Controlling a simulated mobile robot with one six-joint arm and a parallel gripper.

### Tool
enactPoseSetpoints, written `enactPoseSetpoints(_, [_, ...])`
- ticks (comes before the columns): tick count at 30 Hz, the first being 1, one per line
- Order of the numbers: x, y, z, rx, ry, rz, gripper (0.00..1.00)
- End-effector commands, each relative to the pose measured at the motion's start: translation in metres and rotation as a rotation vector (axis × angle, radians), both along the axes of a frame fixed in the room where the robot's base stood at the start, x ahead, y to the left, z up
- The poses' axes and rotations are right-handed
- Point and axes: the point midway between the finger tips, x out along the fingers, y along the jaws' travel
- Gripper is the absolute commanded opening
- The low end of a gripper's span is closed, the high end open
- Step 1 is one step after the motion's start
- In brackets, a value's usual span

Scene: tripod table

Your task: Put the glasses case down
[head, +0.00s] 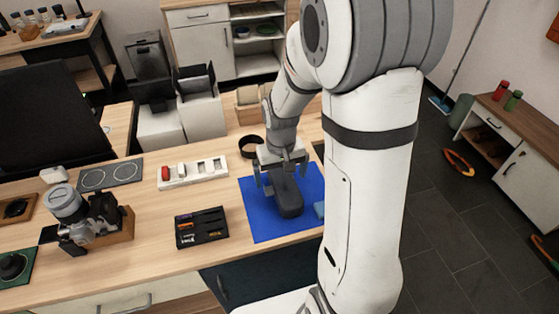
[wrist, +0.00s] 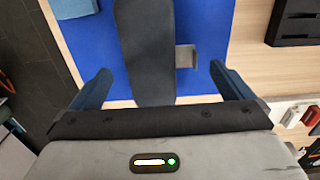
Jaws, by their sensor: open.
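The glasses case (head: 287,198) is a dark, elongated case lying on the blue mat (head: 258,219) on the wooden table. It also shows in the wrist view (wrist: 147,45), running lengthwise between my fingers. My gripper (head: 280,184) is over the far end of the case. In the wrist view my gripper (wrist: 160,82) has its two blue fingers wide apart, with a clear gap on each side of the case. The near end of the case is hidden by the gripper body in that view.
A grey block (wrist: 186,57) is beside the case on the mat. A light blue item (head: 319,209) is at the mat's right edge. A black tray (head: 201,227) lies left of the mat, and a white holder (head: 192,173) lies behind it. A dark round bowl (head: 251,146) stands behind the mat.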

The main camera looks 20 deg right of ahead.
Motion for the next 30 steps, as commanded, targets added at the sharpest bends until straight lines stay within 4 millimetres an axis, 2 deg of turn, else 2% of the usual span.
enactPoseSetpoints(1, [0.001,0.0,0.012,0.0,-0.007,0.0,1.0])
enactPoseSetpoints(6, [0.001,0.0,0.043,0.0,-0.004,-0.001,1.0])
enactPoseSetpoints(14, [-0.004,0.0,0.069,0.0,-0.01,-0.001,1.0])
enactPoseSetpoints(17, [-0.017,0.0,0.085,-0.001,-0.04,-0.001,1.0])
enactPoseSetpoints(24, [-0.079,0.001,0.132,-0.001,-0.157,-0.003,1.0])
enactPoseSetpoints(30, [-0.123,0.002,0.15,-0.001,-0.232,-0.004,1.0])
